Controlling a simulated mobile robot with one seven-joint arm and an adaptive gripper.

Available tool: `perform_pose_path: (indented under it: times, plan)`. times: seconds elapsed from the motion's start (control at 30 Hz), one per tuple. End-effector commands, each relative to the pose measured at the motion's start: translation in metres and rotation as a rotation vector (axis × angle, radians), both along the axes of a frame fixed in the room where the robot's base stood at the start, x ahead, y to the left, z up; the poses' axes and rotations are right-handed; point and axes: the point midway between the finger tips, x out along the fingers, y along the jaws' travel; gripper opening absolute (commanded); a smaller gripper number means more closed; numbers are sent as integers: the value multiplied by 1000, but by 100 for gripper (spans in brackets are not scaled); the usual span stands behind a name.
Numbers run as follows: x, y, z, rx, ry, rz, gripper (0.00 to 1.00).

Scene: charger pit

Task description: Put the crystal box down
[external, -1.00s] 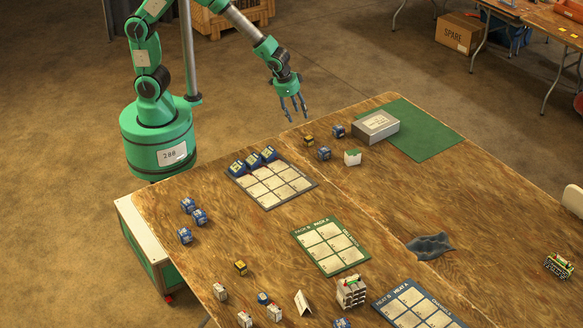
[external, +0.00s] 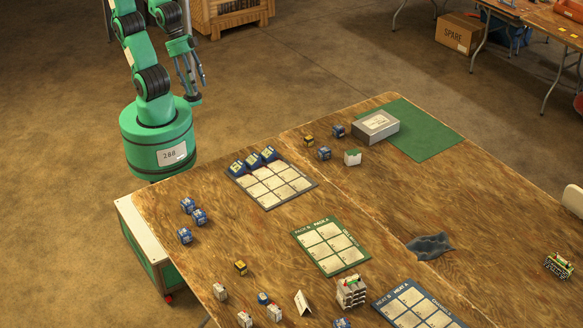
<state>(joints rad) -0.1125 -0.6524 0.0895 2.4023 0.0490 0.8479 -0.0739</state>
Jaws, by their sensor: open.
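A grey box with a pale label (external: 376,127) rests flat at the far side of the wooden table, at the left edge of a green mat (external: 425,133). It may be the crystal box; its label is too small to read. My gripper (external: 200,80) is open and empty, fingers pointing down, above my base and off the table's left side. It is well apart from the grey box and every other thing on the table.
Gridded boards (external: 285,205) lie along the table (external: 370,190). A dark crumpled cloth (external: 430,246) lies at right. The table's middle has free room.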

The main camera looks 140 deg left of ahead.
Motion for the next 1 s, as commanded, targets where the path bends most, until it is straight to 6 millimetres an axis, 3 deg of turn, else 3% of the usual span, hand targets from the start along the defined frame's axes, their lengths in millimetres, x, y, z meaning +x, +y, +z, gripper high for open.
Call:
perform_pose_path:
  times: [0.1, 0.3, 1.0]
  plan:
    - [-25, -28, 6, -6, -22, -87, 49]
    - [-46, -48, 8, -12, -36, -160, 49]
    - [-48, -49, 8, -12, -37, -166, 53]
